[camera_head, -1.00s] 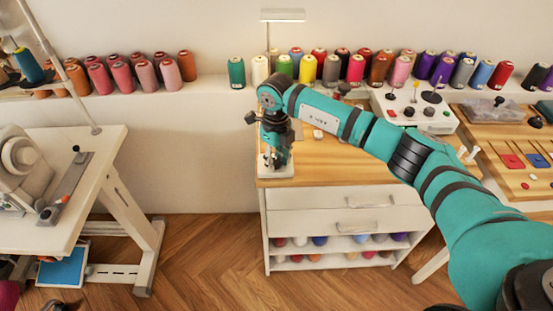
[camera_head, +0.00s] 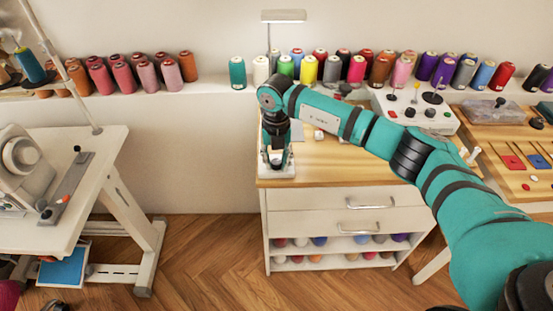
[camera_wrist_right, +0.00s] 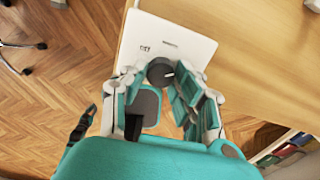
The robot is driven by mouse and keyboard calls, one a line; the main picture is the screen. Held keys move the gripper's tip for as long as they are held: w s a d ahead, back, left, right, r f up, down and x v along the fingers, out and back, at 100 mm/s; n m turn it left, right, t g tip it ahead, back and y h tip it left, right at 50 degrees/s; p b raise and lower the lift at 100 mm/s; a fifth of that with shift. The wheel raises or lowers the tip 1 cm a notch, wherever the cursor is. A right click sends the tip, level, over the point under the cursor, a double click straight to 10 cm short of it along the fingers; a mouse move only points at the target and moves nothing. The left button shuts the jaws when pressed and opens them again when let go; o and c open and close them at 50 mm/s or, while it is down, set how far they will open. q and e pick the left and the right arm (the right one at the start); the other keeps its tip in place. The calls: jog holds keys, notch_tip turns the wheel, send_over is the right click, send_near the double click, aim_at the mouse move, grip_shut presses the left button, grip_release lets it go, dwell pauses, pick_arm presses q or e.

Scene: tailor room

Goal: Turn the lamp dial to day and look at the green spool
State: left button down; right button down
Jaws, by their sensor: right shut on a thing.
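The lamp has a white base (camera_head: 262,173) at the front left corner of the wooden table, a thin pole and a flat head (camera_head: 283,16). In the right wrist view, its base (camera_wrist_right: 172,42) bears a round black dial (camera_wrist_right: 160,71) with a white mark. My right gripper (camera_head: 277,163) points down over the base; in the wrist view its fingers (camera_wrist_right: 163,80) are closed around the dial. A teal-green spool (camera_head: 237,73) stands left of the pole on the wall ledge, and a brighter green spool (camera_head: 285,67) stands just right of it. My left gripper is not in view.
Several other colored spools line the ledge. A control box (camera_head: 415,110) with small levers stands at the table's back right. A sewing machine (camera_head: 22,160) is on a separate table at left. Drawers (camera_head: 345,200) are below the lamp table. Floor between the tables is free.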

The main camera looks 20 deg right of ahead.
aim_at(276, 162)
dwell(0.3)
jog(key=c, duration=1)
grip_release()
notch_tip(276, 162, up, 12)
jog(key=shift+r, duration=0.1)
jog(key=shift+a, duration=0.1)
